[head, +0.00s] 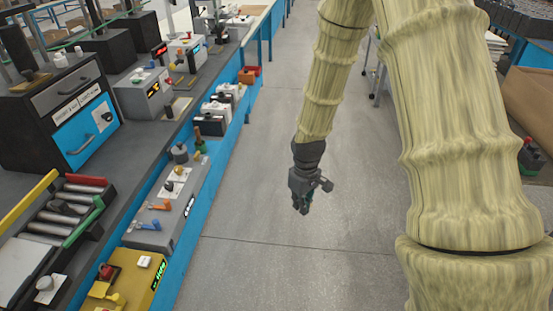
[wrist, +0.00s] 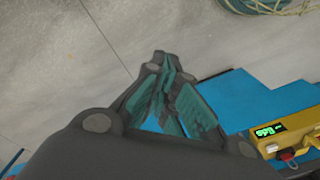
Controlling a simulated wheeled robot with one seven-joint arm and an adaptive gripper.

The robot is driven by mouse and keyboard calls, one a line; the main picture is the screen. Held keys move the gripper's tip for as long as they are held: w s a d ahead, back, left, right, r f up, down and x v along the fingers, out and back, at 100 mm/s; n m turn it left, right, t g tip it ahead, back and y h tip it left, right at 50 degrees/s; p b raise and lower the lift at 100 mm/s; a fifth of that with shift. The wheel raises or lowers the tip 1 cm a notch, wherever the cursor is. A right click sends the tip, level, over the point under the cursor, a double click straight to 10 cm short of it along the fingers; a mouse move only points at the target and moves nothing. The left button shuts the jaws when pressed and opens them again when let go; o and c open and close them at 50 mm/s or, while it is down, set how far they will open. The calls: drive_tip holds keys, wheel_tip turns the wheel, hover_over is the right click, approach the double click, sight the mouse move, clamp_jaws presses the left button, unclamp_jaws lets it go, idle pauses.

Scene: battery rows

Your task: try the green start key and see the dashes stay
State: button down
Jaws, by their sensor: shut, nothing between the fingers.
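My gripper (head: 302,206) hangs over the open floor to the right of the bench, shut and empty. In the wrist view its fingertips (wrist: 160,64) come together, with greenish pads. A yellow box (head: 128,282) stands at the near end of the bench, with a lit green display (head: 159,271), a red knob and a white square key. It also shows at the right edge of the wrist view (wrist: 296,128), apart from the fingers. The display's characters are too small to read surely. I cannot pick out a green start key.
Another grey tester (head: 143,93) and several battery units line the blue-edged bench (head: 215,180). The floor (head: 270,250) beside the bench is clear.

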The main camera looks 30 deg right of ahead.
drive_tip(key=s+a+f+m, duration=0.1)
drive_tip(key=s+a+f, duration=0.2)
drive_tip(key=s+f, duration=0.4)
drive_tip(key=s+a+f+m, duration=0.1)
drive_tip(key=s+a+f, duration=0.35)
drive_tip(key=f, duration=0.45)
drive_tip(key=s+a+f, duration=0.2)
drive_tip(key=s+f, duration=0.1)
drive_tip(key=s, duration=0.4)
drive_tip(key=s+a+f+m, duration=0.1)
drive_tip(key=s+f, duration=0.3)
drive_tip(key=s, duration=0.4)
drive_tip(key=shift+s+a, duration=0.15)
drive_tip(key=shift+a, duration=0.45)
drive_tip(key=shift+d, duration=0.1)
